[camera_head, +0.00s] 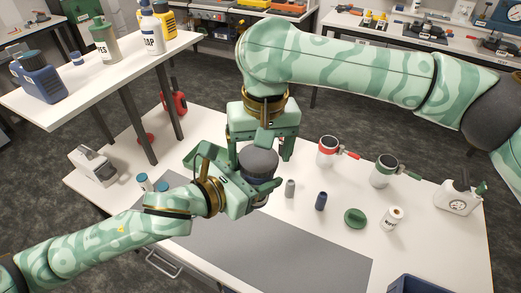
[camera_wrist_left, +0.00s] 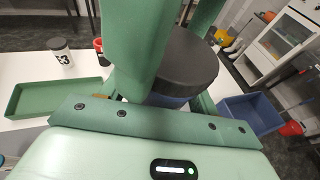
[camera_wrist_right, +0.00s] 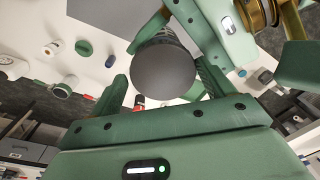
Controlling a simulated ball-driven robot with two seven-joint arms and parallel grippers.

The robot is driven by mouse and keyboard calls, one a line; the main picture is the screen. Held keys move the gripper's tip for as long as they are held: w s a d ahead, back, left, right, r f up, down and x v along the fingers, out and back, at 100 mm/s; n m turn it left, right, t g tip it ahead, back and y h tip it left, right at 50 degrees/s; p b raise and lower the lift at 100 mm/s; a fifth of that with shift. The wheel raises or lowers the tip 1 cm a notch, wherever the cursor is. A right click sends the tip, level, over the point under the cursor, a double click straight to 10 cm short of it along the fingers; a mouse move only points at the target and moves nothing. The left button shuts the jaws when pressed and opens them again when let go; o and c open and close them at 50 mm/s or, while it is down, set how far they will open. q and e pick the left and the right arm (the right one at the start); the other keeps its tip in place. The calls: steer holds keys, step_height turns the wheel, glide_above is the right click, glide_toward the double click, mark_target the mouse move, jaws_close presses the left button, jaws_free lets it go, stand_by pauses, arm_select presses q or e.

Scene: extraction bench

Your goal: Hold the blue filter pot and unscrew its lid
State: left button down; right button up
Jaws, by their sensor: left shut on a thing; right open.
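The blue filter pot shows a dark grey round lid (camera_head: 258,160) in the head view, over the bench. My left gripper (camera_head: 254,184) is shut on the pot's body below the lid, and the pot looks upright. In the left wrist view a strip of blue body (camera_wrist_left: 166,101) shows under the lid (camera_wrist_left: 187,62); a finger covers part of it. My right gripper (camera_head: 262,140) is above the pot, pointing down and open. In the right wrist view its fingers stand on either side of the lid (camera_wrist_right: 163,72), with a gap on the left side.
A red-collared pot (camera_head: 328,151) and a green-collared pot (camera_head: 385,170) stand to the right. Near them are a grey cylinder (camera_head: 290,187), a navy cylinder (camera_head: 321,200), a green disc (camera_head: 355,217) and a white jar (camera_head: 394,218). The grey mat (camera_head: 270,255) is clear in front.

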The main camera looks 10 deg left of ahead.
steer(key=shift+s+a+r, duration=0.1)
steer(key=shift+s+a, duration=0.05)
steer(key=shift+a, duration=0.05)
step_height(320, 180, up, 4)
steer(key=shift+d+r, duration=0.15)
steer(key=shift+r, duration=0.1)
steer(key=shift+c, duration=0.4)
step_height(320, 180, up, 3)
steer(key=m, duration=0.3)
steer(key=shift+d+f, duration=0.15)
steer(key=shift+f, duration=0.2)
steer(key=f, duration=0.7)
steer(key=shift+a+f, duration=0.2)
steer(key=shift+a, duration=0.05)
steer(key=c, duration=1)
steer(key=n, duration=0.3)
steer(key=o, duration=1.1)
